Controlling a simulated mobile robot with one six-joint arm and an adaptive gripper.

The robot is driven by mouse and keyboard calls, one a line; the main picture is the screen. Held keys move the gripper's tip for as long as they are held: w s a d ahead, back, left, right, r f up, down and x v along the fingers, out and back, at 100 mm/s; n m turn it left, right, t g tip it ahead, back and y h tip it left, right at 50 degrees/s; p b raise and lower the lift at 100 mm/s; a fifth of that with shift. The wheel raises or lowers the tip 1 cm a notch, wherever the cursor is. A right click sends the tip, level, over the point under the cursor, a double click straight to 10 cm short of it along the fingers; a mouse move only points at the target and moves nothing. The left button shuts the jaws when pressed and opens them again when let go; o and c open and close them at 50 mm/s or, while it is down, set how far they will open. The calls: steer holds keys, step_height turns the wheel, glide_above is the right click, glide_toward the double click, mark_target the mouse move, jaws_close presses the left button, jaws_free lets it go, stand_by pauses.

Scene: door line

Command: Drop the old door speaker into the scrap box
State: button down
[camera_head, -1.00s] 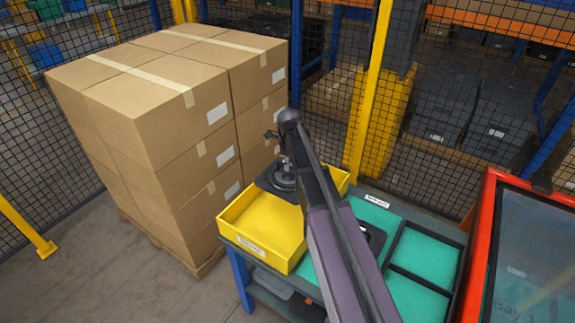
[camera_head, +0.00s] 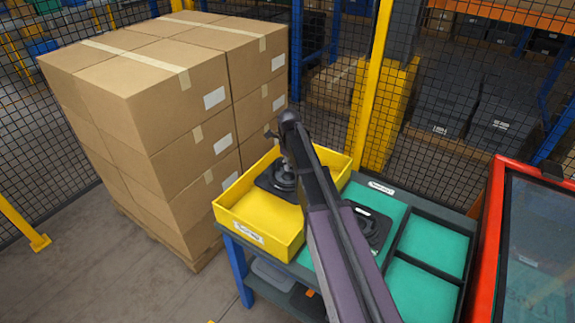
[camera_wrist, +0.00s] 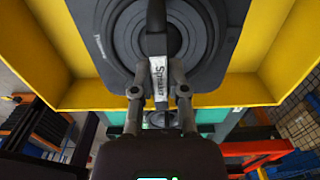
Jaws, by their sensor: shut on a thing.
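The old door speaker (camera_head: 272,186) is a dark square plate with round rings and a raised bar labelled "Speaker". My gripper (camera_head: 286,164) is shut on that bar; in the wrist view both fingertips (camera_wrist: 160,92) pinch it, and the speaker (camera_wrist: 115,45) fills the top middle. The yellow scrap box (camera_head: 258,226) stands on the left end of the bench. The speaker is within the box's outline, in its back half, roughly level. I cannot tell whether it touches the box floor. My arm hides the box's right side in part.
A second dark unit (camera_head: 368,228) lies on the green bench top (camera_head: 425,250), right of my arm. Black dividers split the bench. Stacked cartons (camera_head: 150,130) stand close at left. A yellow post (camera_head: 372,80) and mesh fence stand behind; a red-framed panel (camera_head: 500,220) is at right.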

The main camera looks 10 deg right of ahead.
steer(key=shift+f+b, duration=0.3)
steer(key=shift+f, duration=0.25)
steer(key=c, duration=0.6)
jaws_free()
